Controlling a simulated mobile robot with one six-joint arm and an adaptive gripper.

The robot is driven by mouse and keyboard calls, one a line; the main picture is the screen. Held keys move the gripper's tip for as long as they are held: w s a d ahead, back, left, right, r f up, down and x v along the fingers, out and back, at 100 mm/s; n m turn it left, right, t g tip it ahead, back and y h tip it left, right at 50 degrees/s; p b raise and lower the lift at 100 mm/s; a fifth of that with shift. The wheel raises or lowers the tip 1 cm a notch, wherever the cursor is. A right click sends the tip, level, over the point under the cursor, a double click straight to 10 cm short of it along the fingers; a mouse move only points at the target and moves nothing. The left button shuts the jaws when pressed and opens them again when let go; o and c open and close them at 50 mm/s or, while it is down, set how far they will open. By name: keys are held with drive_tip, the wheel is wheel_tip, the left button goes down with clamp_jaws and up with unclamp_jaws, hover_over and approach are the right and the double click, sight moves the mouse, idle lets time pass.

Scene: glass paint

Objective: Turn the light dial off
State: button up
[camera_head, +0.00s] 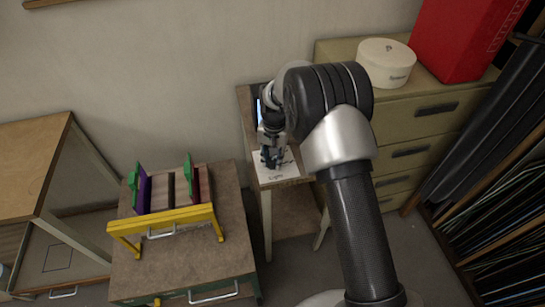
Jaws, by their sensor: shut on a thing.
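My gripper (271,160) is at a white plate labelled "Light" (279,177) on top of a narrow wooden side table (247,110). It points down over the plate and its fingers are shut on a small dark thing there, which I take to be the light dial. The dial is mostly hidden by my fingers, so I cannot tell how it is turned. My arm reaches in from the lower right and covers part of the table's right side.
A yellow rack (165,217) with green clamps stands on a low cabinet (190,262) at left. A drawer cabinet (433,111) with a round white box (386,65) and a red box (465,35) is at right. Dark panels (510,200) lean at far right.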

sight(274, 160)
drive_tip(key=n, duration=0.3)
drive_tip(key=shift+p, duration=0.35)
drive_tip(key=shift+n, duration=2)
drive_tip(key=o, duration=1.1)
drive_tip(key=r, duration=1.2)
drive_tip(key=shift+w+d, duration=0.1)
drive_tip(key=shift+d, duration=0.1)
